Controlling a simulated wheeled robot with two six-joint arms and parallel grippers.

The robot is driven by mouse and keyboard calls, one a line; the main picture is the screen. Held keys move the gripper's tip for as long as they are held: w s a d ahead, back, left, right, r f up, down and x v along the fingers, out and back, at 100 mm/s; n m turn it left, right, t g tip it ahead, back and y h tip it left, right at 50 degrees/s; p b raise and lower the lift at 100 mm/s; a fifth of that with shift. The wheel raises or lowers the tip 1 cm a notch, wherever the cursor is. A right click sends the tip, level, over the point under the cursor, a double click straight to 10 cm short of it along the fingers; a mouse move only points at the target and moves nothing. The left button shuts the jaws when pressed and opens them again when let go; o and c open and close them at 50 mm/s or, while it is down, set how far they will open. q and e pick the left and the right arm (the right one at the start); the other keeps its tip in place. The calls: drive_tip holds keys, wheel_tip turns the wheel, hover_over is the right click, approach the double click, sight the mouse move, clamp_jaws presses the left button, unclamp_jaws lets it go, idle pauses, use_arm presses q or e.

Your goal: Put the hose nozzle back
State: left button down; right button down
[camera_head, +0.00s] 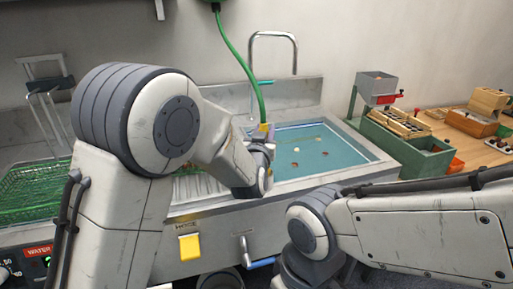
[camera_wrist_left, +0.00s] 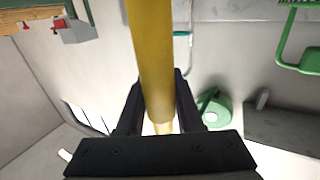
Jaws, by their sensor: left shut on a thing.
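The hose nozzle is a yellow tube (camera_wrist_left: 150,55) that runs between the black fingers of my left gripper (camera_wrist_left: 159,108) in the left wrist view. In the head view a small yellow part of it (camera_head: 263,128) shows above my left gripper (camera_head: 264,146). The gripper is shut on it, above the sink's front side. A yellow block (camera_head: 190,247) sits on the sink's front face under a small label. My right gripper is out of view, with only its arm showing.
The sink basin (camera_head: 330,135) holds blue-green water with a few small things in it. A tall bent faucet (camera_head: 296,50) stands behind. A green rack (camera_head: 35,190) is at left. A blue-handled valve (camera_head: 262,263) sticks out in front. A green machine (camera_head: 410,150) stands at right.

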use_arm(q)
drive_tip(key=shift+f+b, duration=1.4)
drive_tip(key=shift+f, duration=0.7)
drive_tip(key=c, duration=0.6)
unclamp_jaws()
drive_tip(key=shift+o, duration=0.2)
drive_tip(key=shift+r, duration=0.1)
